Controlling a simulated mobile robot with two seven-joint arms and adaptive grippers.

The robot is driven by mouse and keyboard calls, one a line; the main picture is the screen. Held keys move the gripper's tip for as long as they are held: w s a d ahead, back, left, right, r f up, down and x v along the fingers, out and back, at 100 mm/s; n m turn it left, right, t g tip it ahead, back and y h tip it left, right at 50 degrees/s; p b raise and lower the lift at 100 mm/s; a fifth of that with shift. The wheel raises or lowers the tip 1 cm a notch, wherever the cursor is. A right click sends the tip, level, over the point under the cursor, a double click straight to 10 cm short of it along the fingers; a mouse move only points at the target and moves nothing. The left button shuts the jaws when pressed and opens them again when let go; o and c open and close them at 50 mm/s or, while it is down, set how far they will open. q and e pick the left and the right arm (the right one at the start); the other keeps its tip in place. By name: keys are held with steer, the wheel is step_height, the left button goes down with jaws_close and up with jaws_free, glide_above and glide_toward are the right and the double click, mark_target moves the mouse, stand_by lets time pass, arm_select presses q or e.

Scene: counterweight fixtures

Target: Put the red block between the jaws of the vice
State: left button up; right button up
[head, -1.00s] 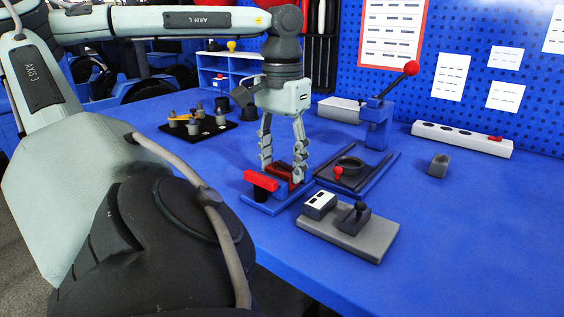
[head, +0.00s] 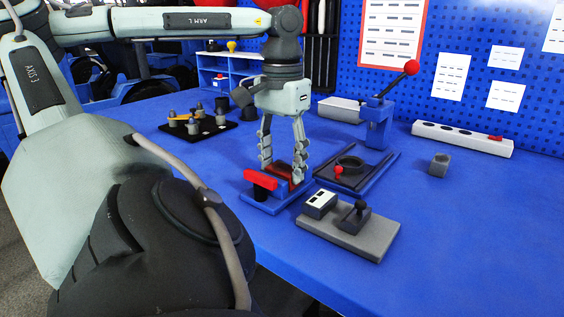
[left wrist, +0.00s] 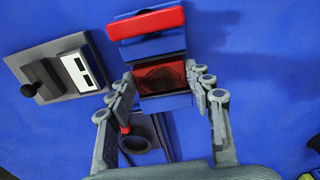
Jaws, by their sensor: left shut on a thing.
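The blue vice (head: 270,202) stands on the bench below my left gripper, with a bright red bar (head: 261,180) at its front. The vice's blue jaw (left wrist: 153,47) also shows in the left wrist view, with another blue part below it. The red block (left wrist: 162,77) lies between these two blue parts, low in the gap; whether it touches them I cannot tell. My left gripper (head: 282,173) points down over the vice and is shut on the block, one finger on each side. In the head view the fingers partly hide the block. My right gripper is not in view.
A grey plate with a black lever (head: 348,239) stands in front right of the vice. A blue press with a red-knobbed lever (head: 378,125) is behind right. A black tray of pegs (head: 199,132) is behind left. The bench's right side is mostly clear.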

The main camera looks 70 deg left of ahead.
mark_target(283, 168)
arm_select(q)
steer(key=o, duration=1.2)
step_height(283, 168, up, 4)
steer(key=shift+f+p, duration=0.15)
steer(key=shift+p, duration=0.3)
step_height(283, 168, up, 9)
steer(key=shift+f+p, duration=0.15)
steer(key=shift+p, duration=0.35)
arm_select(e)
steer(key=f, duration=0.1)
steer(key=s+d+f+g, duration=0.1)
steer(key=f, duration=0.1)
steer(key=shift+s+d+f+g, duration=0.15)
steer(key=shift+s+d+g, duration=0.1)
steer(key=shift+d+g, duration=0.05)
